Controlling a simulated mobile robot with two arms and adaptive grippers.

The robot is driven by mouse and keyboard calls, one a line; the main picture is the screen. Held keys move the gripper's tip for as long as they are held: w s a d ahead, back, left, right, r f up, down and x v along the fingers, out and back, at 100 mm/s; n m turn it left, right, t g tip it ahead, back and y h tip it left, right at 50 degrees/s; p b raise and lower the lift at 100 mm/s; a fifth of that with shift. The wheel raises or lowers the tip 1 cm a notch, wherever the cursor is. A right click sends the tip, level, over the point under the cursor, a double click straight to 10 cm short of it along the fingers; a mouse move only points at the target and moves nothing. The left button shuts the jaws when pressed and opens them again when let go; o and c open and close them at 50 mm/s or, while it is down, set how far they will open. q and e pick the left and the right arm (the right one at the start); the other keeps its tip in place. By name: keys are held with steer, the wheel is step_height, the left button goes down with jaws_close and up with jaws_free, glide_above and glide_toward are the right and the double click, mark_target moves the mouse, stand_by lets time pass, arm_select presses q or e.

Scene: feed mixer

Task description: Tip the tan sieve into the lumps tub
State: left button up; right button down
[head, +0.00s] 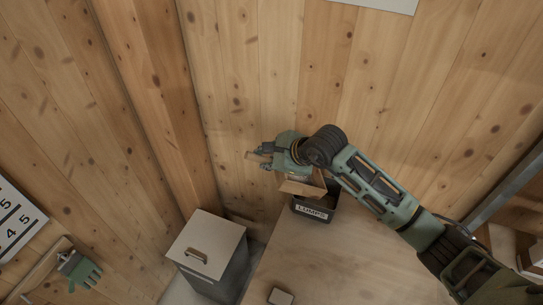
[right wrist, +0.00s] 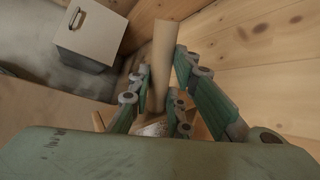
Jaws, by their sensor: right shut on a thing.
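My right gripper (head: 264,156) reaches in from the right and is shut on the tan sieve (head: 301,188). The sieve's handle runs between the fingers, and its end sticks out past them. In the right wrist view the handle (right wrist: 164,58) stands between the fingers of the gripper (right wrist: 158,88). The sieve's box is tilted, just above the dark lumps tub (head: 316,215), which has a white "LUMPS" label. The sieve covers part of the tub's opening. Its inside is mostly hidden, so I cannot tell what it holds. My left gripper is not in view.
The tub stands on a wooden table (head: 335,270) near the plank wall. A small block (head: 281,297) lies at the table's front. A grey bin with a pale lid (head: 207,242) stands left of the table. A green glove-like thing (head: 80,268) is at the lower left.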

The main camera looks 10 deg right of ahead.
step_height(320, 180, down, 8)
steer(key=a+n+h+b, duration=0.2)
steer(key=h+b, duration=0.3)
steer(key=shift+a, duration=0.25)
steer(key=shift+d, duration=0.1)
steer(key=shift+r, duration=0.4)
